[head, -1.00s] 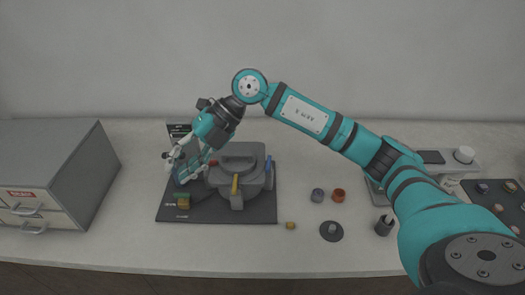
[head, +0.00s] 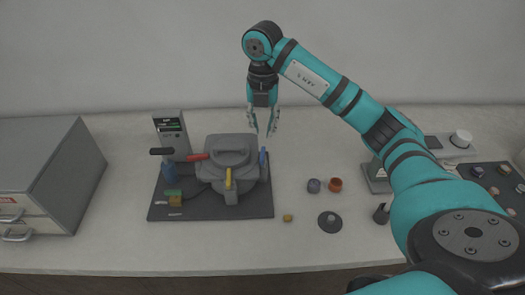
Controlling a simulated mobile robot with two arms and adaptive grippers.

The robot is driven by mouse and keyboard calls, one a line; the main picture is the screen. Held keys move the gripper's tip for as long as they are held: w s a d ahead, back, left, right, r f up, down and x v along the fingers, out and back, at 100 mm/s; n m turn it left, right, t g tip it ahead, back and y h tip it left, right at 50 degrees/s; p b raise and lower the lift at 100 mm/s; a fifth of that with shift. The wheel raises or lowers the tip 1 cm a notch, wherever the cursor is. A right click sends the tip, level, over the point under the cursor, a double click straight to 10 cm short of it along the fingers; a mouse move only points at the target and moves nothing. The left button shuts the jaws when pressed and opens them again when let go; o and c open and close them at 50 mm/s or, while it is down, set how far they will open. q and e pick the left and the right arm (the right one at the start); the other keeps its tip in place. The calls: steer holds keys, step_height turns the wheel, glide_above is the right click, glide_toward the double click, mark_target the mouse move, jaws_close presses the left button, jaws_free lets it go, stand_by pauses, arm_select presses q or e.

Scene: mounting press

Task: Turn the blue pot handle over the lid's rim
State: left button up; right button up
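The grey mounting press (head: 228,158) stands on a dark mat (head: 160,212), its round lid (head: 232,150) on top. Three coloured handles show around the lid: a red one (head: 197,157) lying level at the left, a yellow one (head: 228,178) at the front and the blue pot handle (head: 262,158) standing upright at the right side. My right gripper (head: 264,132) points down just above and behind the blue handle, its fingers apart with nothing seen between them. I cannot tell whether a finger touches the handle. My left gripper is not in view.
A grey display post (head: 170,135) with a black lever (head: 161,151) stands at the mat's back left. A drawer cabinet (head: 40,185) is at the far left. The front counter strip is clear.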

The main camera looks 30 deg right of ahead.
mark_target(263, 152)
step_height(263, 152, down, 8)
steer(key=shift+f, duration=0.25)
jaws_close()
